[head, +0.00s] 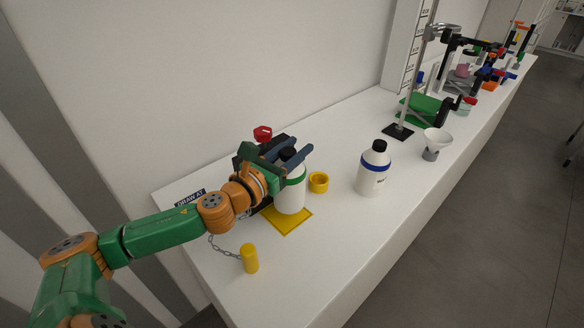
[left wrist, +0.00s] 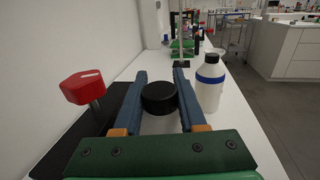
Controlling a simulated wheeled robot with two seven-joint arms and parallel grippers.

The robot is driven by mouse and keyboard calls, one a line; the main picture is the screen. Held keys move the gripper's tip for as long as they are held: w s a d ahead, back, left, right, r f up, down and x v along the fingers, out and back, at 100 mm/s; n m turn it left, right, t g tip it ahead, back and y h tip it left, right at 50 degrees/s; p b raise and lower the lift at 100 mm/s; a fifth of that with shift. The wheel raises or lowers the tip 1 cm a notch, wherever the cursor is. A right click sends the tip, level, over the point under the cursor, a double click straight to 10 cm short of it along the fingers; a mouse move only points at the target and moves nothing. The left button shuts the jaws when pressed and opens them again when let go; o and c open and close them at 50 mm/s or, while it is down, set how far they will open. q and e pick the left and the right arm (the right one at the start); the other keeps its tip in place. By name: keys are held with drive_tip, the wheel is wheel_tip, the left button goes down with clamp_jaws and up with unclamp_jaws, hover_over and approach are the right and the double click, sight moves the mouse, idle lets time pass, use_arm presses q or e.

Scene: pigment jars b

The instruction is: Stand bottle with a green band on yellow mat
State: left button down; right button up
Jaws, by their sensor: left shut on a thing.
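The white bottle with a green band and black cap (head: 291,198) is upright at the yellow mat (head: 287,226), in the head view. Its base appears over the mat; I cannot tell whether it touches. My left gripper (head: 296,151) is shut on this bottle near its top, with one finger on each side. In the left wrist view, the bottle's black cap (left wrist: 159,98) shows between the two blue fingers (left wrist: 160,85). My arm hides part of the mat's left side. My right gripper is not in view.
A white bottle with a blue band (head: 373,170) stands to the right. A yellow ring (head: 318,182) lies beside the held bottle. A yellow cylinder (head: 250,258) on a chain is in front. A red knob (head: 263,133) stands behind. A funnel (head: 437,141) is farther right.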

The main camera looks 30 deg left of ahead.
use_arm(q)
drive_tip(key=f, duration=0.3)
drive_tip(key=shift+a+f+b, duration=0.3)
drive_tip(key=shift+a+f, duration=0.05)
drive_tip(key=shift+f, duration=0.05)
drive_tip(key=shift+f, duration=0.15)
drive_tip(key=c, duration=0.8)
unclamp_jaws()
drive_tip(key=shift+o, duration=0.2)
drive_tip(key=s+a, duration=0.1)
drive_tip(key=s, duration=1.1)
drive_tip(key=shift+a+r+b, duration=0.2)
drive_tip(key=shift+a+b, duration=0.1)
drive_tip(key=shift+a, duration=0.05)
